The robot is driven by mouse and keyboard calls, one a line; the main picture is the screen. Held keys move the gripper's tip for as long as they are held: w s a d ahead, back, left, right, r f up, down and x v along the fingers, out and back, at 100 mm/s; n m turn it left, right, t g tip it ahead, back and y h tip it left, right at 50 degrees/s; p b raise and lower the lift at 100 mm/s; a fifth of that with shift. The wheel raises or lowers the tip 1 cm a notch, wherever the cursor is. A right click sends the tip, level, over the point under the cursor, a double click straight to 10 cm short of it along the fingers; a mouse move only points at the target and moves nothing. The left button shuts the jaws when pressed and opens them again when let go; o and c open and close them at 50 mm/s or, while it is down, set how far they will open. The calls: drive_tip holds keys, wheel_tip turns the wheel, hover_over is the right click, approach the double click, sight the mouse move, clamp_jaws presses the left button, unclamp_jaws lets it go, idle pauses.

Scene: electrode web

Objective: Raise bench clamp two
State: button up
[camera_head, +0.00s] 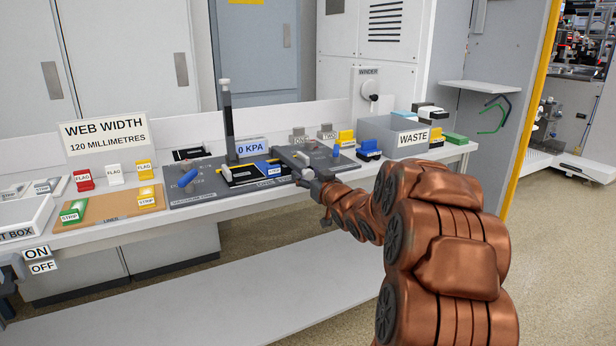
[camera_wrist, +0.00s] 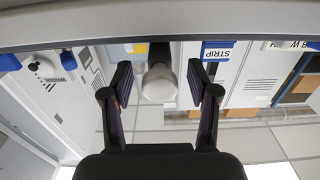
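A dark clamp lever (camera_head: 288,158) lies lowered on the right part of the grey fixture, its pale knob (camera_head: 307,174) pointing to the bench's front edge. Small grey tags stand behind it; one seems to read TWO (camera_head: 326,131). Another dark lever (camera_head: 228,125) with a white knob stands upright further left. My gripper (camera_head: 316,182) is at the lowered lever's front end. In the wrist view, my gripper (camera_wrist: 160,78) is open, with the white knob (camera_wrist: 160,84) between its fingers and a small gap on each side. My wrist partly hides the fixture's front right.
A 0 KPA sign (camera_head: 250,146) stands behind.

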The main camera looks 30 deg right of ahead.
clamp_jaws()
idle(0.3)
drive_tip(key=shift+r+p, duration=0.15)
drive_tip(key=shift+p, duration=0.15)
